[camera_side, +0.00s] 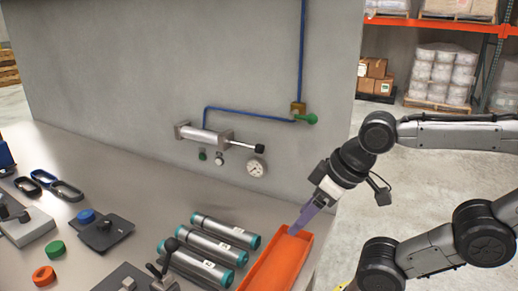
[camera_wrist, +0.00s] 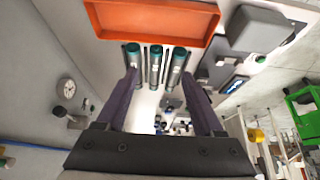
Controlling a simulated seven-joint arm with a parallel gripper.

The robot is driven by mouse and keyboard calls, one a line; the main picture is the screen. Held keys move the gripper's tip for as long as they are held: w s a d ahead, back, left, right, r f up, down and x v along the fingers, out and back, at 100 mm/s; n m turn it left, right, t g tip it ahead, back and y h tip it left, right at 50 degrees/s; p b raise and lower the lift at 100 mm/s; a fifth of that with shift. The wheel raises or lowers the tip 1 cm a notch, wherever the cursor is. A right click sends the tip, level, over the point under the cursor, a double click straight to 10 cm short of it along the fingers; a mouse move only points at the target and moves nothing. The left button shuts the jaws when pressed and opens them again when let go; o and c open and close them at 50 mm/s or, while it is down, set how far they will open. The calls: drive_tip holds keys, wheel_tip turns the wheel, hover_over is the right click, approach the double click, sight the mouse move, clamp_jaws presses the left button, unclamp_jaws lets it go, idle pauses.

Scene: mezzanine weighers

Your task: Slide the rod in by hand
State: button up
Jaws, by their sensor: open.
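A silver cylinder (camera_side: 205,138) is mounted on the grey wall panel. Its thin rod (camera_side: 243,146) sticks out to the right and ends in a black tip (camera_side: 259,148). My gripper (camera_side: 298,228) is to the right of the rod and lower, pointing down over the orange tray. In the wrist view its two purple-grey fingers (camera_wrist: 160,76) stand apart with nothing held between them. The rod is free of the gripper.
The orange tray (camera_side: 248,285) lies at the bench's right edge, beside several teal-capped tubes (camera_side: 225,230). A gauge (camera_side: 256,168) sits below the rod tip. A blue air line (camera_side: 302,50) runs down to a green-handled valve (camera_side: 312,118). Clamps and rings fill the left bench.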

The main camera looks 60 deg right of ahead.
drive_tip(key=o, duration=0.4)
drive_tip(key=shift+c, duration=0.2)
drive_tip(key=shift+o, duration=0.2)
drive_tip(key=d, duration=0.1)
drive_tip(key=s+d+r+n+g+h, duration=0.1)
drive_tip(key=d+n+h, duration=0.1)
drive_tip(key=d, duration=0.1)
drive_tip(key=shift+s+r+g, duration=0.15)
drive_tip(key=shift+r+g, duration=0.05)
drive_tip(key=shift+g, duration=0.1)
drive_tip(key=w+d+r+n+g+h, duration=0.65)
drive_tip(key=w+d+h, duration=0.25)
drive_tip(key=w+d, duration=0.25)
drive_tip(key=w+f+n+h, duration=0.2)
drive_tip(key=w+f+h, duration=0.1)
drive_tip(key=w, duration=0.5)
drive_tip(key=w+f+n+h, duration=0.3)
drive_tip(key=w, duration=0.4)
drive_tip(key=n, duration=0.1)
approach(256, 151)
drive_tip(key=shift+g+h, duration=0.35)
drive_tip(key=shift+h, duration=0.05)
drive_tip(key=d, duration=0.3)
drive_tip(key=s+d, duration=0.1)
drive_tip(key=d, duration=0.3)
drive_tip(key=s+d, duration=0.1)
drive_tip(key=d, duration=0.3)
drive_tip(key=shift+d+f, duration=0.25)
drive_tip(key=shift+f, duration=0.1)
